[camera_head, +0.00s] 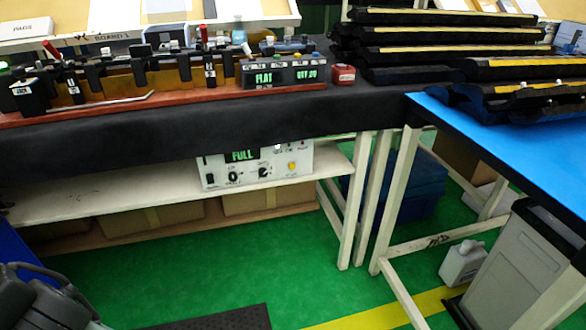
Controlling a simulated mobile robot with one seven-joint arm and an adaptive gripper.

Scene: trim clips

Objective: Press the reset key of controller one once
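A white controller box (256,166) stands on the shelf under the black-covered bench. Its green display reads "FULL". Its front has dark knobs, a dark switch at the left and a yellow key (292,166) at the right. The bench overhang hides part of its top. A dark display unit (282,74) on the bench reads "FLAT" and "QTY 20". I cannot read a "controller one" or "reset" label on either. A dark grey part of what looks like my arm shows at the lower left; my gripper's fingers are not in view.
The bench (200,125) carries a red-based clip fixture (130,108) and a small red box (343,73). Stacked black trays (450,35) stand at the back right. A blue-topped table (520,150), a grey bin (515,260) and a white jug (462,263) are right.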

